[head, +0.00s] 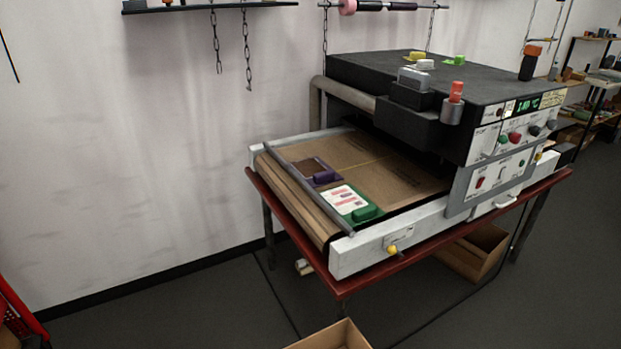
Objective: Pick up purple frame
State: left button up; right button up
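The purple frame (327,178) lies flat on the brown belt (403,178) of a machine, close to the belt's near left end. It surrounds a brown rectangular opening. A green frame (365,213) with a white printed sheet lies just in front and to the right of it. A grey bar (308,190) runs across the belt end on the left of both frames. Neither of my grippers shows in the head view.
The machine (452,97) stands on a red table (420,262), with small items on its top. An open cardboard box (335,337) is on the floor in front, another (474,252) under the table. A red object (18,308) stands at lower left. Chains hang above. Floor left of the table is clear.

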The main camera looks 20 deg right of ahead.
aim_at(313, 168)
jog(key=i+j+z, duration=0.25)
jog(key=j, duration=0.4)
jog(key=i+j+z, duration=0.3)
jog(key=j, duration=0.45)
jog(key=i+j+z, duration=0.1)
jog(key=j, duration=0.3)
jog(key=i, duration=0.05)
